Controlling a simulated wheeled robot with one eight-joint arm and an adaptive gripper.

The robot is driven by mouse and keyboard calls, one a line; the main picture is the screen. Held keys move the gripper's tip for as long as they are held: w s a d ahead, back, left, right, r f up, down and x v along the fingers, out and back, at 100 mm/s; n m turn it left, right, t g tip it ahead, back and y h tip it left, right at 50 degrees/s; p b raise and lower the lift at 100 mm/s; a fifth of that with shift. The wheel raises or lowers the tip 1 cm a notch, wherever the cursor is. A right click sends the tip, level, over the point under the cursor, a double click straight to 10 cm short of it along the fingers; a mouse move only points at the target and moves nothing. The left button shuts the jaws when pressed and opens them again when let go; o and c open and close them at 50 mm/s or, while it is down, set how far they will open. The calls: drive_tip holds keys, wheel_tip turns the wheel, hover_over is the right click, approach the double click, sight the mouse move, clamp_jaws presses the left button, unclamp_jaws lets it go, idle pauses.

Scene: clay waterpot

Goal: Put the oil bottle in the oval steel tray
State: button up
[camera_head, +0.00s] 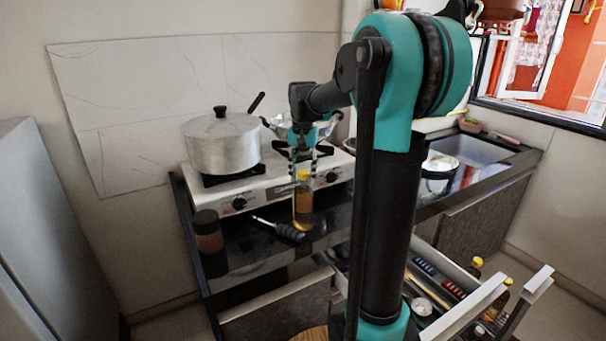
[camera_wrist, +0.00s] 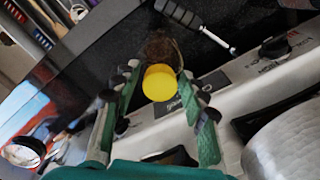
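The oil bottle (camera_head: 303,208) stands upright on the dark counter in front of the stove, with amber oil and a yellow cap. In the wrist view its yellow cap (camera_wrist: 160,83) appears from above, between my fingertips. My gripper (camera_head: 302,160) points down just above the bottle, with its fingers apart. The wrist view shows the open gripper (camera_wrist: 157,92) with a finger on each side of the cap; contact is not clear. I cannot make out an oval steel tray for certain in either view.
A lidded pot (camera_head: 221,142) and a metal pan (camera_head: 328,126) sit on the stove (camera_head: 255,190). A dark-lidded jar (camera_head: 207,232) and a black-handled tool (camera_head: 283,230) lie near the bottle. An open drawer (camera_head: 462,308) with utensils juts out at the right.

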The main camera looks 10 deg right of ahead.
drive_tip(key=shift+r, duration=0.1)
wheel_tip(320, 180, up, 12)
drive_tip(key=shift+f, duration=0.1)
idle(0.6)
